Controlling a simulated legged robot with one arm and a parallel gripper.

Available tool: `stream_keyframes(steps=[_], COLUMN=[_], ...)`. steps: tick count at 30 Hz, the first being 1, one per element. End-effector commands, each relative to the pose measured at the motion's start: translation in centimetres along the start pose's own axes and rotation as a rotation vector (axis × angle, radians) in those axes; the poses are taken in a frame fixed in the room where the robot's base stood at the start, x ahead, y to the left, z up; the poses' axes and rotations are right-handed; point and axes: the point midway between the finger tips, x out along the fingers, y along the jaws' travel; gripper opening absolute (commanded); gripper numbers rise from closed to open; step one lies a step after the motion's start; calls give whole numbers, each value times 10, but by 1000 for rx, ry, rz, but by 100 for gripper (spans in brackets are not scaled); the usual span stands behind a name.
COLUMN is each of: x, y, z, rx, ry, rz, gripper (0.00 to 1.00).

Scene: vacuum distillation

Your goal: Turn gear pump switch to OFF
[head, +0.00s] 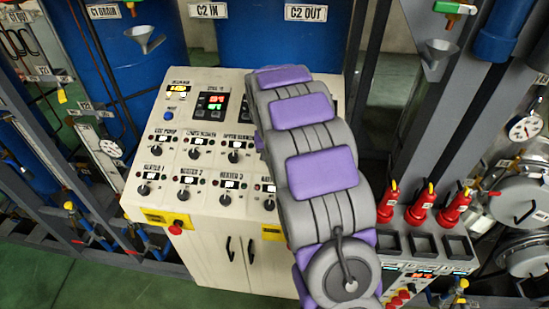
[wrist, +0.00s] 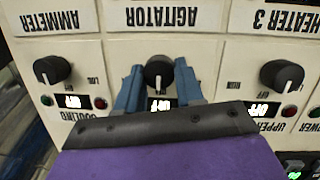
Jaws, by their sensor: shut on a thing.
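In the wrist view, which is upside down, the two blue fingers of my gripper (wrist: 158,84) stand either side of a black knob (wrist: 158,70) and are shut on it. The knob's white mark points down in the picture. A small display (wrist: 161,104) just below the knob is partly covered and seems to read OFF. The name label below it is hidden behind my gripper. The upside-down label above the knob reads AGITATOR (wrist: 160,17). In the head view, my arm covers my gripper and this part of the cream control panel (head: 140,178).
Neighbouring knobs sit left (wrist: 52,70) and right (wrist: 282,76) of my gripper, each close to an OFF display. In the head view, several red-topped devices (head: 422,205) stand right of my arm. A red button (head: 176,227) is on the panel's front edge.

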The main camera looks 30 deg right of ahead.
Motion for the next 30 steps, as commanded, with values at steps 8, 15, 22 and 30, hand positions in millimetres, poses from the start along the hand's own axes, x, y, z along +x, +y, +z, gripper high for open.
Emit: stream_keyframes(steps=[8,15,22,30], x=[1,1,1,0], y=[0,1,1,0], z=[2,2,1,0], rx=[-18,-17,-17,-17], ry=[-5,-6,-4,-2], rz=[5,5,5,4], gripper=[6,6,59,62])
